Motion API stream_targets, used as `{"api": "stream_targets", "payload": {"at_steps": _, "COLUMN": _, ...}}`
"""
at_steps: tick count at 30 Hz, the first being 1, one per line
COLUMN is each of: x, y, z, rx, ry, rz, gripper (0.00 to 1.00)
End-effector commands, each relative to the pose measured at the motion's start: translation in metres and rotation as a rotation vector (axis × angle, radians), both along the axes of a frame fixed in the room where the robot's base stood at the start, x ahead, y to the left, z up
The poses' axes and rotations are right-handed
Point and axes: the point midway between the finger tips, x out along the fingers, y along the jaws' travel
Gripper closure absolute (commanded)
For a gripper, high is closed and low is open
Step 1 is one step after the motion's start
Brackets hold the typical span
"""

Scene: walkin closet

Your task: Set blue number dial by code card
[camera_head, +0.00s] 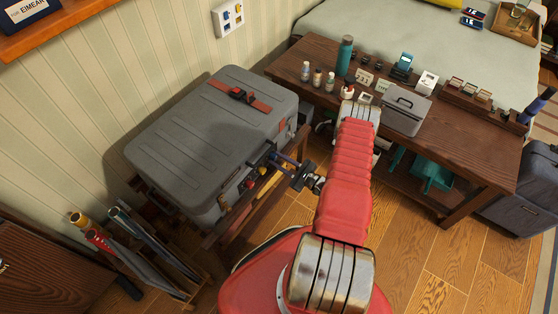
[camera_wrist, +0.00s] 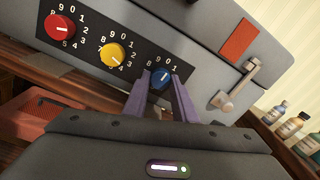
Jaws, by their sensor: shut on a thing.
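The grey suitcase (camera_head: 200,135) lies on a wooden bench, with its dials on the side facing my arm. In the wrist view its dark panel carries a red dial (camera_wrist: 60,27), a yellow dial (camera_wrist: 112,54) and the blue number dial (camera_wrist: 161,79), each ringed by white digits. My gripper (camera_wrist: 162,88) is shut on the blue dial, one purple finger on each side. The fingers hide part of its digits. In the head view my gripper (camera_head: 274,160) reaches the suitcase's side. Small cards with print (camera_head: 365,76) stand on the table; I cannot tell which is the code card.
A metal latch (camera_wrist: 237,85) sits right of the blue dial. The wooden table (camera_head: 460,150) holds a teal bottle (camera_head: 345,55), small bottles and a grey box (camera_head: 405,110). Rolled tubes (camera_head: 130,240) stand at lower left. Wooden floor (camera_head: 430,270) is clear at lower right.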

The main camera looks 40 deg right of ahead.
Motion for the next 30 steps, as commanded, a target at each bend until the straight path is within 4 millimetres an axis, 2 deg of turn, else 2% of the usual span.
{"api": "stream_targets", "payload": {"at_steps": 18, "x": -0.0007, "y": 0.0017, "z": -0.0007, "rx": 0.405, "ry": 0.144, "rz": 0.001, "gripper": 0.98}}
{"api": "stream_targets", "payload": {"at_steps": 30, "x": -0.0007, "y": 0.0014, "z": -0.0006, "rx": 0.498, "ry": 0.176, "rz": 0.000, "gripper": 0.98}}
